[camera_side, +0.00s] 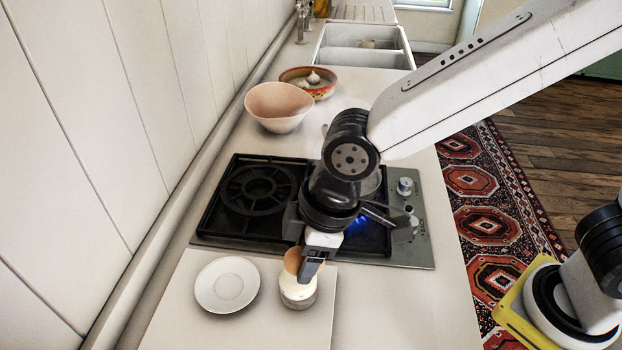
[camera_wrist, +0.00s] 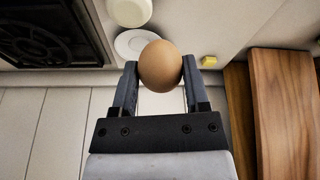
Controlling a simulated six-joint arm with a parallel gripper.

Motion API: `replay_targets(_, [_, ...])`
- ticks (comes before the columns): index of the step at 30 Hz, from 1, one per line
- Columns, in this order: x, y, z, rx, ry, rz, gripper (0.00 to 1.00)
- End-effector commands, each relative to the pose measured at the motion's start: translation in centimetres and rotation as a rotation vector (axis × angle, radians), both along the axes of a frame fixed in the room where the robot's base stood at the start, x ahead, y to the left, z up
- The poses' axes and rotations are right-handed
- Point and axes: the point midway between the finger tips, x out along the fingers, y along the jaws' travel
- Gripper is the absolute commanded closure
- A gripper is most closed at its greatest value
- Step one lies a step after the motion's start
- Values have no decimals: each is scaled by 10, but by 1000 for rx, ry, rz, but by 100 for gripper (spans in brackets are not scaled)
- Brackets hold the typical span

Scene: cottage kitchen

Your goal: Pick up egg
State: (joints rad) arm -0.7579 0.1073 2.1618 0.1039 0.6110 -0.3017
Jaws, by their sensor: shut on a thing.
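The brown egg (camera_wrist: 160,66) is between the two fingers of my gripper (camera_wrist: 160,82) in the wrist view, and the fingers press on both its sides. In the side view, my gripper (camera_side: 305,270) points down over a small white cup (camera_side: 298,293), and part of the egg (camera_side: 292,261) shows beside the finger. The egg appears at or just above the cup's rim. I cannot tell whether it touches the cup. The near finger hides part of the egg.
A white saucer (camera_side: 227,285) lies left of the cup. Behind my gripper is the gas hob (camera_side: 258,190), with a blue flame lit on the right. A pink bowl (camera_side: 279,106) and a dish with garlic (camera_side: 309,84) stand farther back. The sink (camera_side: 363,45) is at the far end.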

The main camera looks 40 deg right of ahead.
Motion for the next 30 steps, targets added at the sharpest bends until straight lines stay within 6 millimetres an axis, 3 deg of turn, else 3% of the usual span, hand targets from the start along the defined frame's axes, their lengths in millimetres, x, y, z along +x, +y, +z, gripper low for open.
replay_targets(30, [4,-10,6,1,-1,-2,64])
